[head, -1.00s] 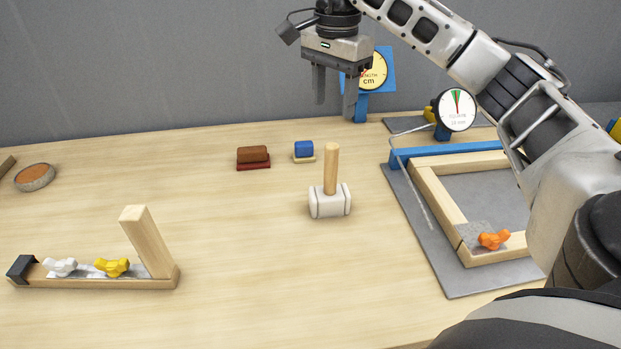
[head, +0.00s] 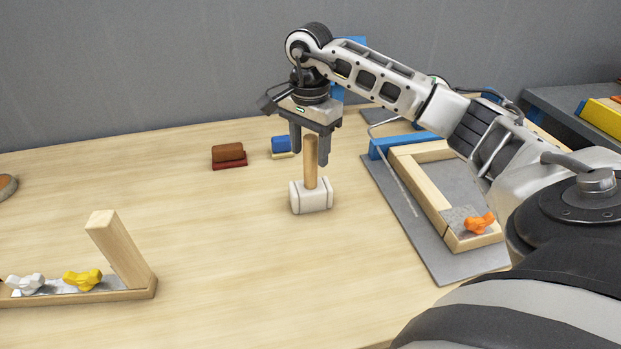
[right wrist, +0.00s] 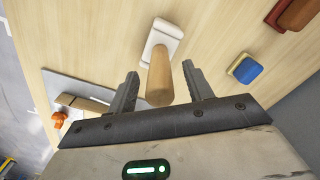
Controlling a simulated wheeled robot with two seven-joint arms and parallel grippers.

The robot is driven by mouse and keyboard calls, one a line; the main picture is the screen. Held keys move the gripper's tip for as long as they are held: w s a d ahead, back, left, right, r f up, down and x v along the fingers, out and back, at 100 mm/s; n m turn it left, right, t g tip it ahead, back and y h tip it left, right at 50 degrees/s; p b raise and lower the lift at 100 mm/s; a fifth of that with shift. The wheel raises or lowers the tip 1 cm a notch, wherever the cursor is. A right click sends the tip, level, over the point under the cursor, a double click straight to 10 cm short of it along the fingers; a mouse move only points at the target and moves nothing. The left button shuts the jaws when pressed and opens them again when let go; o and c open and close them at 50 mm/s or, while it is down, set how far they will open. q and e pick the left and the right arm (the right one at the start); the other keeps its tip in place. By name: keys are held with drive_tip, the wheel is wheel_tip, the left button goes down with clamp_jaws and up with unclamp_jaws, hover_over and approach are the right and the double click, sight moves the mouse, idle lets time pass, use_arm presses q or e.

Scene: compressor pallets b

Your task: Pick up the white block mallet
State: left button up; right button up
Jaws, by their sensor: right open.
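The white block mallet (head: 311,196) stands head-down on the wooden table, its wooden handle (head: 311,155) pointing up. My right gripper (head: 309,158) is open, with its fingers on either side of the handle's upper part in the head view. In the right wrist view the handle (right wrist: 160,78) rises between the two open fingers (right wrist: 160,85), with a gap at each side, and the white head (right wrist: 163,38) lies beyond. My left gripper is not in view.
A brown block (head: 228,153) and a blue block (head: 281,145) lie behind the mallet to the left. A wooden frame on a grey plate (head: 440,262) is at the right. A wooden fixture (head: 125,250) with white and yellow clamps stands front left. The table's middle front is clear.

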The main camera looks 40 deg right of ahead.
sight(311, 173)
drive_tip(key=shift+d+f, duration=0.1)
drive_tip(key=shift+f, duration=1.2)
drive_tip(key=c, duration=1.1)
drive_tip(key=shift+o, duration=0.2)
drive_tip(key=shift+r, duration=0.15)
